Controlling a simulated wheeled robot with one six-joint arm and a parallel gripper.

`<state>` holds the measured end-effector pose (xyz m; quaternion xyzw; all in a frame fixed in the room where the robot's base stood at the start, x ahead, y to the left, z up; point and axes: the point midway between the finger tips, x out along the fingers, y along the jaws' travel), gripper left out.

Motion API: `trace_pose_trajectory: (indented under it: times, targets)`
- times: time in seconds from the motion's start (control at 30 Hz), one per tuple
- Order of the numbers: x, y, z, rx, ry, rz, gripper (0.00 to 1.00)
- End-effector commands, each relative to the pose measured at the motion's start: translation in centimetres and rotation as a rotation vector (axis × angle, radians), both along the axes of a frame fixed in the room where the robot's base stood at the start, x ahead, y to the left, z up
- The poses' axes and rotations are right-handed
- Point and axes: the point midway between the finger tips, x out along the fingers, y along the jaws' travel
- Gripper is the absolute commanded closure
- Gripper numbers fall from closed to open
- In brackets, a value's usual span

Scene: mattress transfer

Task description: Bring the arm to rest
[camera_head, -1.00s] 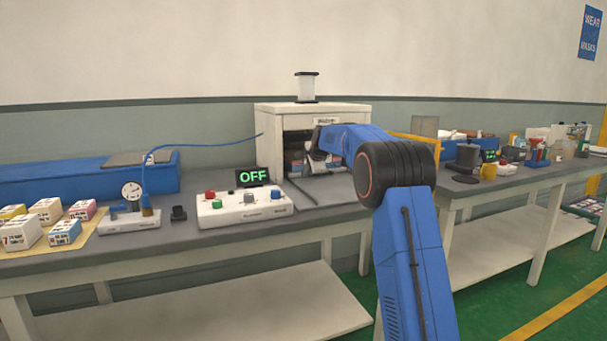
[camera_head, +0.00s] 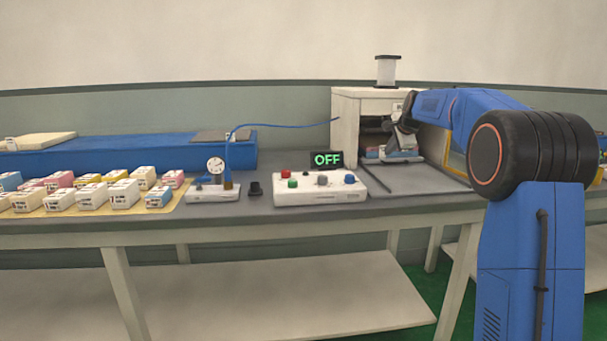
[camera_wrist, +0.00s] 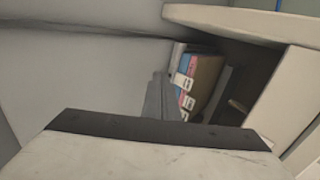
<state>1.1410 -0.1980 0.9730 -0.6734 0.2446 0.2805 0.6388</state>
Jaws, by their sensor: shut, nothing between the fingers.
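My arm is blue with a black joint and reaches from the right of the head view toward a white box-shaped cabinet (camera_head: 345,120). My gripper (camera_head: 394,152) is at the cabinet's open front and is small and partly hidden there. In the wrist view my gripper (camera_wrist: 160,88) shows as thin grey fingers, shut with nothing between them. Beyond the fingers, blue, pink and brown boxes with white labels (camera_wrist: 188,85) show in a dark opening, apart from the fingers as far as I can tell.
A control box (camera_head: 320,188) with coloured knobs and an OFF display (camera_head: 328,159) stands left of the cabinet. A gauge device (camera_head: 214,188), several small cartons (camera_head: 90,196) and a long blue bin (camera_head: 130,153) are further left. A white spool (camera_head: 387,70) stands on the cabinet.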

Motion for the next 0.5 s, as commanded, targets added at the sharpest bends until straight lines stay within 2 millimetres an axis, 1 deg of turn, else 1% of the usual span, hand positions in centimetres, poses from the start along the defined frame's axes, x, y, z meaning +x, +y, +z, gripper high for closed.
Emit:
trace_pose_trajectory:
  times: [0.03, 0.07, 0.17, 0.2, 0.37, 0.4, 0.47, 0.5]
  targets:
    - [-1.3, 0.6, 0.5, -0.017, 0.004, 0.019, 1.0]
    - [-2.2, 1.0, 0.6, -0.031, 0.008, 0.034, 1.0]
    - [-5.7, 2.4, 0.9, -0.086, 0.027, 0.095, 1.0]
    - [-7.2, 3.0, 1.0, -0.109, 0.035, 0.12, 1.0]
    - [-13.2, 5.0, 0.9, -0.2, 0.068, 0.225, 1.0]
    - [-14.7, 5.5, 0.8, -0.223, 0.075, 0.252, 1.0]
    - [-17.0, 6.2, 0.6, -0.257, 0.088, 0.291, 1.0]
    - [-18.6, 6.6, 0.4, -0.28, 0.095, 0.318, 1.0]
